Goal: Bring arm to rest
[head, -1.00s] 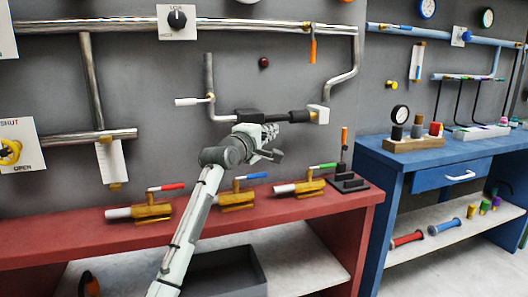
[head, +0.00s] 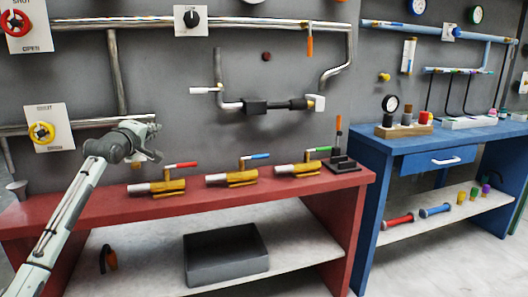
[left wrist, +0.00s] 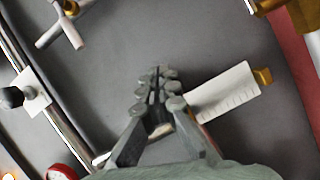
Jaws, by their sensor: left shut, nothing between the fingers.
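My left arm comes in from the left in the head view. Its gripper (head: 152,141) is in front of the grey wall, above the left end of the red bench (head: 100,204). In the left wrist view the gripper's fingers (left wrist: 157,92) are together with nothing between them. My right gripper does not show.
Brass valves with red (head: 155,188), blue (head: 232,179) and green (head: 298,169) handles lie on the red bench. Pipes (head: 200,24) and yellow-knobbed panel (head: 42,132) are on the wall. A grey bin (head: 226,262) stands on the lower shelf. A blue bench (head: 375,160) is at right.

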